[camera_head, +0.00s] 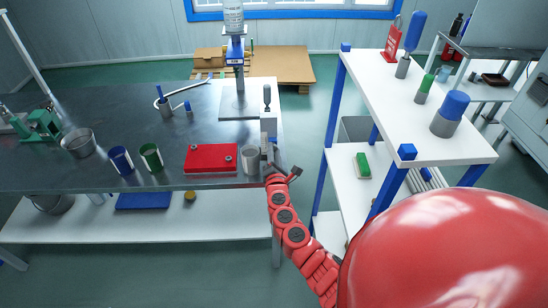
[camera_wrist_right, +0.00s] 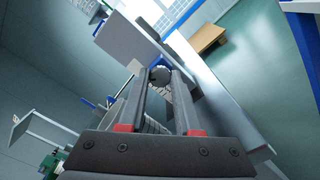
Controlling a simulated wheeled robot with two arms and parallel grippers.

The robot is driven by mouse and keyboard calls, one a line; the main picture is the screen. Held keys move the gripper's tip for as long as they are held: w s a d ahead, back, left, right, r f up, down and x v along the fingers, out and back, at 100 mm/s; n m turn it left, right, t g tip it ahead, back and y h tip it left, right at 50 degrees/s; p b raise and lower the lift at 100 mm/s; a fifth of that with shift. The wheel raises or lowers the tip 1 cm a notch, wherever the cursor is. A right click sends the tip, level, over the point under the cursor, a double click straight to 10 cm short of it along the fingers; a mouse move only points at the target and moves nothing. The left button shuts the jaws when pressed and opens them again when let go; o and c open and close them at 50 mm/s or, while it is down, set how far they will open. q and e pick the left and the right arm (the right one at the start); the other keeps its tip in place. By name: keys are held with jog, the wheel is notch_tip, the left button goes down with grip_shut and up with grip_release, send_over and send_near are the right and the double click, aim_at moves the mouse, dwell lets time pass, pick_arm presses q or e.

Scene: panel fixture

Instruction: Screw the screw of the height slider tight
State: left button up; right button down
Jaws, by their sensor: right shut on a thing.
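The height slider appears to be the small grey upright fixture (camera_head: 268,126) at the right edge of the dark worktable. My right gripper (camera_head: 267,157) reaches it from the front, at its near side. In the right wrist view, a dark round screw head (camera_wrist_right: 160,76) sits between the two fingers of my right gripper (camera_wrist_right: 160,82), near their tips. The fingers are shut on it. The screw's shaft and thread are hidden, so how deep it sits cannot be seen. My left gripper is in neither view.
A grey cup (camera_head: 250,160) stands close to the left of my right gripper. A red box (camera_head: 211,159) lies farther left. A column machine (camera_head: 238,85) stands behind the fixture. A white shelf unit (camera_head: 405,110) stands to the right, across a gap of open floor.

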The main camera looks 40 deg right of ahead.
jog(key=m+b, duration=0.1)
jog(key=m, duration=0.1)
jog(key=m+b, duration=0.2)
jog(key=shift+f+m+b, duration=0.2)
jog(key=shift+m+b, duration=0.1)
jog(key=shift+m, duration=0.1)
jog(key=m+b, duration=0.3)
jog(key=shift+m, duration=0.3)
jog(key=m+b, duration=0.3)
jog(key=m, duration=0.1)
jog(key=shift+b, duration=0.3)
jog(key=m+b, duration=0.3)
jog(key=m, duration=0.2)
jog(key=shift+b, duration=0.4)
jog(key=m+b, duration=0.3)
jog(key=shift+m, duration=0.3)
jog(key=m+b, duration=0.2)
jog(key=shift+f+m, duration=0.1)
jog(key=shift+m, duration=0.2)
jog(key=shift+m+b, duration=0.65)
jog(key=shift+m, duration=0.15)
jog(key=shift+r+m+b, duration=0.25)
jog(key=shift+m+b, duration=0.4)
jog(key=shift+m, duration=0.55)
